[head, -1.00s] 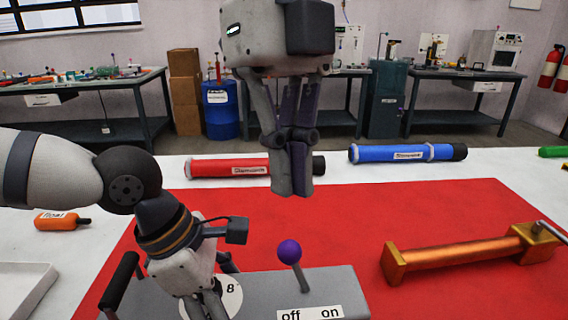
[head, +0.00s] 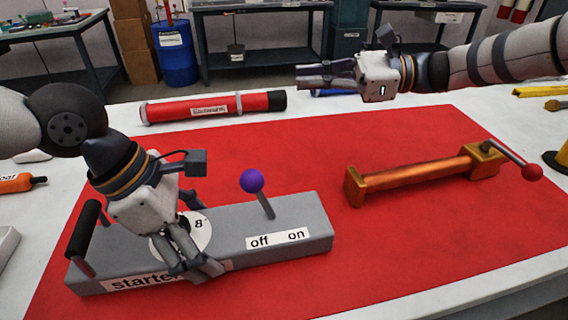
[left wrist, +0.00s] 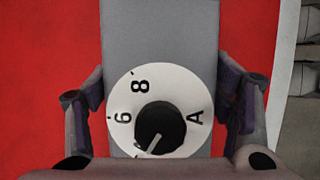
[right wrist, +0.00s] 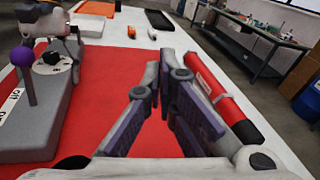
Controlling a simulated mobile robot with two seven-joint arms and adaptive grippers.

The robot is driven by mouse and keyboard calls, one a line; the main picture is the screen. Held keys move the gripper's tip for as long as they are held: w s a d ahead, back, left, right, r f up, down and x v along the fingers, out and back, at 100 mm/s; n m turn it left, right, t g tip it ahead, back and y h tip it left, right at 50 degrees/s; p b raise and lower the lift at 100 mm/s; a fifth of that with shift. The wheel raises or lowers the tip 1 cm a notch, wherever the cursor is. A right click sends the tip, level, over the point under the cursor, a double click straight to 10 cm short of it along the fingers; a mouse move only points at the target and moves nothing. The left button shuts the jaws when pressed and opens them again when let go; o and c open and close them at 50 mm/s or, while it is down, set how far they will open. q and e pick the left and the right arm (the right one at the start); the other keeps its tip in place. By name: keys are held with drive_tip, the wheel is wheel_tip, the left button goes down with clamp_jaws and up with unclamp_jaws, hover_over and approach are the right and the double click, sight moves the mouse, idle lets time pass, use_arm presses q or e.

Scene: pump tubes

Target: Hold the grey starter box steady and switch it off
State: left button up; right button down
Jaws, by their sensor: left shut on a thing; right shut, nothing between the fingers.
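The grey starter box (head: 300,215) lies on the red mat, with a white dial (head: 203,225) and a strip reading "off" at left and "on" at right. Its lever, with a purple knob (head: 251,181), leans left, toward the "off" side. My left gripper (head: 195,268) is shut on the box near the dial; in the left wrist view its fingers flank the grey body (left wrist: 160,40). My right gripper (head: 303,76) is shut and empty, above the mat's far edge, apart from the box. The right wrist view shows the knob (right wrist: 22,57) clear of its fingers (right wrist: 165,100).
An orange pump (head: 415,180) with a red-knobbed crank lies on the mat at right. A red tube (head: 215,106) lies behind the mat; a blue tube (head: 335,93) is partly hidden by my right gripper. The mat between box and pump is clear.

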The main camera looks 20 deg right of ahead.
drive_tip(key=s+d+f+n+g, duration=0.1)
drive_tip(key=s+g, duration=0.1)
drive_tip(key=s, duration=0.2)
drive_tip(key=s+d+f+n+g, duration=0.1)
drive_tip(key=s+d+g, duration=0.1)
drive_tip(key=s+g, duration=0.1)
drive_tip(key=s+d+f+g+y, duration=0.1)
drive_tip(key=s+f+g, duration=0.1)
drive_tip(key=s, duration=0.4)
drive_tip(key=shift+d+f+n+g, duration=0.1)
drive_tip(key=shift+d+n+g, duration=0.2)
drive_tip(key=shift+n+g, duration=0.1)
approach(261, 173)
drive_tip(key=a, duration=0.2)
drive_tip(key=a+f, duration=0.1)
drive_tip(key=a, duration=0.2)
drive_tip(key=shift+s+a+f, duration=0.15)
drive_tip(key=shift+a, duration=0.7)
drive_tip(key=shift+s+a, duration=0.1)
drive_tip(key=shift+a, duration=0.9)
use_arm(q)
drive_tip(key=shift+s+d, duration=0.1)
drive_tip(key=o, duration=1.8)
use_arm(e)
drive_tip(key=w+d+r, duration=0.2)
drive_tip(key=d, duration=1.1)
drive_tip(key=shift+d+r, duration=0.35)
